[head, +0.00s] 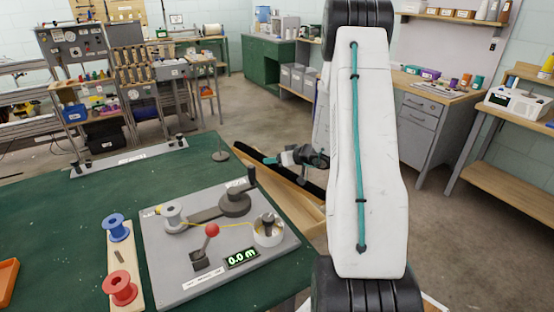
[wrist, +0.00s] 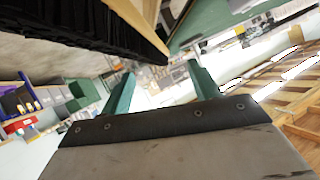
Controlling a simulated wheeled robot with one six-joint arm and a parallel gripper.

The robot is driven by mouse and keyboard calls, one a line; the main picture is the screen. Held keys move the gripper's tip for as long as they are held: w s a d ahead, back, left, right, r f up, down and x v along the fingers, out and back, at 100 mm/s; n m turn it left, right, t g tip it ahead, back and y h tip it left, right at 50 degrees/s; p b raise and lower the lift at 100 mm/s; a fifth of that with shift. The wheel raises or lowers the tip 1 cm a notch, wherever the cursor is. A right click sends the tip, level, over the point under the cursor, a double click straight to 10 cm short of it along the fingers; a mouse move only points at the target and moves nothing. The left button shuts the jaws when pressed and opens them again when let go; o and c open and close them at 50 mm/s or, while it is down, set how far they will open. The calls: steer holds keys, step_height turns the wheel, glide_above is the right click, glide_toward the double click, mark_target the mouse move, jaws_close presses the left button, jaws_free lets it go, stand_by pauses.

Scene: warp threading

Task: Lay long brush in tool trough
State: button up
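The long brush (head: 262,165) is a dark, bristly strip slanting along the right edge of the green table. It lies at the pale wooden trough (head: 297,207); I cannot tell whether it rests fully inside. In the wrist view its black bristles (wrist: 85,28) fill the upper left, beside a pale wooden strip. My gripper (head: 284,158) is at the brush in the head view, partly behind my arm. In the wrist view my gripper (wrist: 160,72) has its two teal fingers spread, with nothing clearly held between them.
A grey winding station (head: 205,270) with a red-knobbed lever and spools stands on the green table (head: 60,215). A blue spool (head: 117,228) and a red spool (head: 120,287) stand on a wooden strip. Open floor (head: 225,116) lies beyond the table.

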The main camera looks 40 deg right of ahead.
steer(key=shift+r, duration=0.4)
steer(key=v, duration=1.2)
steer(key=w+a+r+n+g+y, duration=0.1)
steer(key=a+r+y, duration=0.1)
steer(key=a+r, duration=0.35)
steer(key=w+a+r+n+g+y, duration=0.1)
steer(key=a+r+y, duration=0.1)
steer(key=a, duration=0.7)
steer(key=s+a+r+n+g+y, duration=0.1)
steer(key=s+a+r+g, duration=0.2)
steer(key=a, duration=0.5)
steer(key=s+a+r+n+g+y, duration=0.1)
steer(key=s+a+r+g, duration=0.2)
steer(key=a, duration=0.5)
steer(key=s+a+r+m+g+h, duration=0.1)
steer(key=s+a+r+h, duration=0.1)
steer(key=s, duration=0.7)
steer(key=s+a+r+m+g+h, duration=0.1)
steer(key=s+a+h, duration=0.3)
steer(key=s, duration=0.6)
steer(key=shift+a+r+g+h, duration=0.15)
steer(key=shift+r+g+h, duration=0.35)
steer(key=shift+r+h, duration=0.35)
steer(key=o, duration=0.8)
steer(key=shift+f, duration=0.1)
